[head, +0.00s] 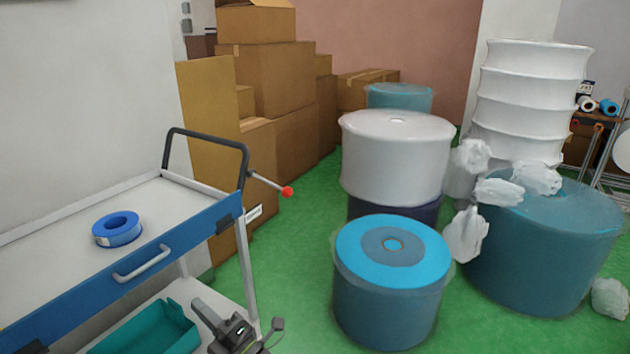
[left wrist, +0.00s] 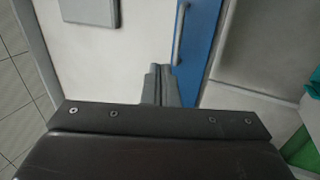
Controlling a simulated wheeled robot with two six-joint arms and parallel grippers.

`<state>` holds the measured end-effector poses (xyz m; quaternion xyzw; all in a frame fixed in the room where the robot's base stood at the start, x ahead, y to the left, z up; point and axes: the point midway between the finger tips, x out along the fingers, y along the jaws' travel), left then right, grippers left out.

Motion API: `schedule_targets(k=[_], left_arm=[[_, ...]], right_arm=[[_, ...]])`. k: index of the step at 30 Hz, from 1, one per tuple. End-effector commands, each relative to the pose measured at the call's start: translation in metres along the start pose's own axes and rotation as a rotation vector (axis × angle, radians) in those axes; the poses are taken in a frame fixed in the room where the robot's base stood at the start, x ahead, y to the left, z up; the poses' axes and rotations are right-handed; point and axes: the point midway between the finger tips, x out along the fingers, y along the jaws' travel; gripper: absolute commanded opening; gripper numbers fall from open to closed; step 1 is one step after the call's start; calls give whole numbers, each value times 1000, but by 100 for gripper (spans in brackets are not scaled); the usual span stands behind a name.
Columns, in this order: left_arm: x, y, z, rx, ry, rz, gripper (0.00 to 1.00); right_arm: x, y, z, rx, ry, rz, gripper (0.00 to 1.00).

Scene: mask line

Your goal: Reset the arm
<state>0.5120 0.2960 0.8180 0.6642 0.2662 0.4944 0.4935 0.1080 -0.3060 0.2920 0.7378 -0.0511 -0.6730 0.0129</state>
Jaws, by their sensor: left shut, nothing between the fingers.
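The cart (head: 72,282) carries a blue tape roll (head: 118,230) on top and a teal bin (head: 150,330) below. Its red-tipped lever (head: 287,191) juts right. Large wrapped rolls (head: 390,300) stand at right, cardboard boxes (head: 275,80) behind. Green floor shows between.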

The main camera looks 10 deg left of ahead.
Motion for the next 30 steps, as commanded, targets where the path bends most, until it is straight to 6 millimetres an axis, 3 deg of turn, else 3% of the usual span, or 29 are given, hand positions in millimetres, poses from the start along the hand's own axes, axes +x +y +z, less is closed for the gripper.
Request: schedule_targets(k=[5,9,11,14,17,21,25,30], left_arm=[[-18,-33,23,216,-268,61,0],[-66,-102,35,509,-647,90,0],[-94,-139,28,639,-818,82,0],[-139,-196,2,826,-1068,52,0],[-182,-246,-40,990,-1293,2,0],[-234,-300,-118,1193,-1574,-91,0],[-273,-334,-203,1361,-1811,-195,0],[-307,-352,-309,1532,-2059,-333,0]], right_arm=[[-16,4,0,-3,3,2,77],[-32,5,2,-4,6,2,77],[-38,6,3,-5,7,2,77],[-46,6,5,-5,8,1,77],[-53,7,7,-6,10,1,77],[-62,8,9,-7,12,0,77],[-71,8,11,-7,12,0,77],[-79,8,13,-7,14,-1,77]])
